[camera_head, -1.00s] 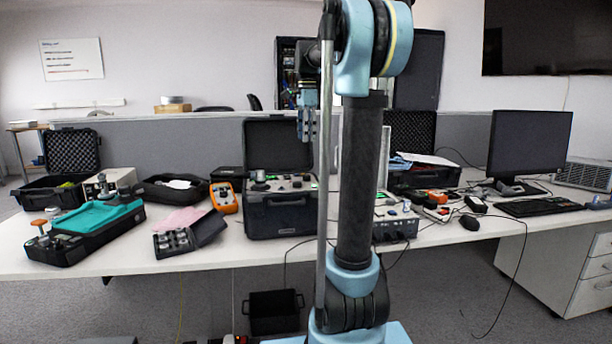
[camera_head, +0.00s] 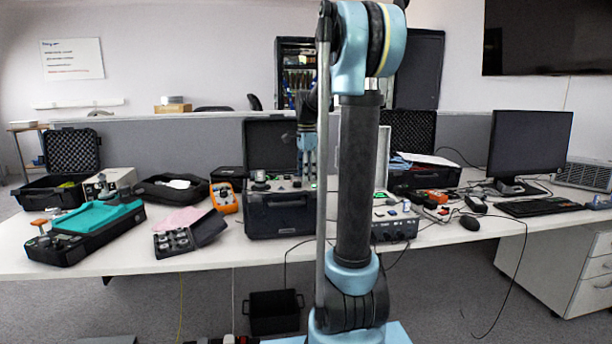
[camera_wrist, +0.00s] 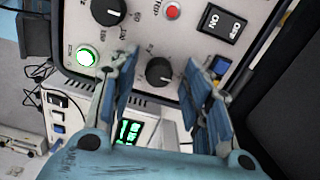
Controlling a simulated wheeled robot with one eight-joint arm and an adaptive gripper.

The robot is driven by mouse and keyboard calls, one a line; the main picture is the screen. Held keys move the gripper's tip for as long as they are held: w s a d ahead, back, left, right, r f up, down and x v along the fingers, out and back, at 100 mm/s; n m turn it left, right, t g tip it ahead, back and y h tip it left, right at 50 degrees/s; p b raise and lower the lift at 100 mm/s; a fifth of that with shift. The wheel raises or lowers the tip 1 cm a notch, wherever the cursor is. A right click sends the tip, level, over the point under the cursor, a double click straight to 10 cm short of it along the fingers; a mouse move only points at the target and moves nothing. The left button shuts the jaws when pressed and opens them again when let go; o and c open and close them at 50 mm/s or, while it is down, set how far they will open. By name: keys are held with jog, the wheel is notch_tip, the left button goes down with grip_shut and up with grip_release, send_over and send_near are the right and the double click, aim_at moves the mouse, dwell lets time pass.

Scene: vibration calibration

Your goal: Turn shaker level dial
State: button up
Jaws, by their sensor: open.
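The shaker is a black open case (camera_head: 281,215) with a light control panel on the desk in the head view. In the wrist view its panel (camera_wrist: 190,45) carries a black dial (camera_wrist: 158,71) at the centre and another black dial (camera_wrist: 108,11) at the top left. I cannot read which is the level dial. My gripper (camera_wrist: 161,76) is open, its blue fingers apart on either side of the central dial in the picture. I cannot tell whether they touch it. In the head view my gripper (camera_head: 307,158) hangs over the panel, partly behind my arm.
The raised case lid (camera_head: 270,143) stands behind. An orange meter (camera_head: 224,197) is left of the case.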

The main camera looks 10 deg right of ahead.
jog(key=shift+f, duration=0.15)
jog(key=shift+c, duration=0.5)
grip_shut()
jog(key=shift+n, duration=0.3)
